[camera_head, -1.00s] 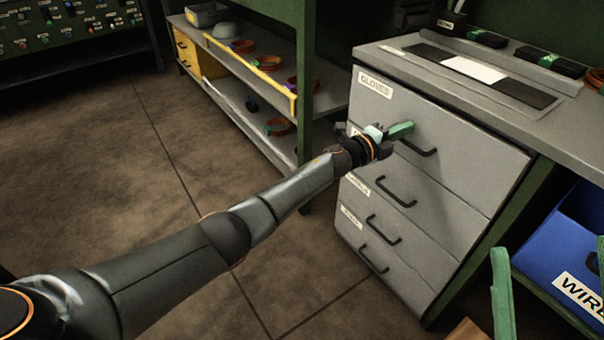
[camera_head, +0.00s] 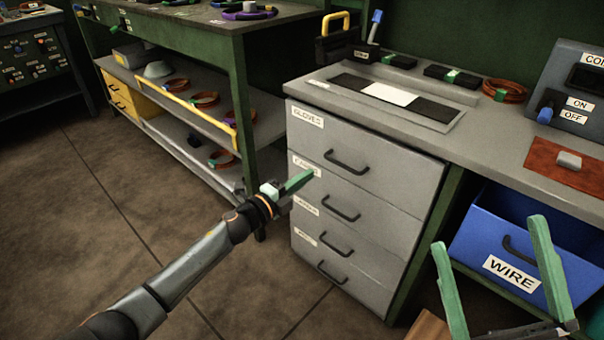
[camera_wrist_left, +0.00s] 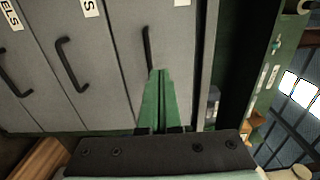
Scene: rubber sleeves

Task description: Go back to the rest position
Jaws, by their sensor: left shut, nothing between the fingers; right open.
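My left gripper (camera_head: 297,183) has green fingers and is in front of the grey drawer cabinet (camera_head: 375,160), near the upper labels on its left side. In the left wrist view, the left gripper's fingers (camera_wrist_left: 162,95) are together with nothing between them. They overlap the lower end of a black drawer handle (camera_wrist_left: 147,50) in that view. My right gripper (camera_head: 492,240) shows at the lower right of the head view. Its two green fingers stand wide apart and empty, in front of the blue WIRE bin.
The blue WIRE bin (camera_head: 480,225) is under the bench, right of the cabinet. A green shelf rack (camera_head: 240,100) with several coiled rings stands to the left. The bench top holds a control box (camera_head: 580,85). Open floor (camera_head: 60,230) lies at the left.

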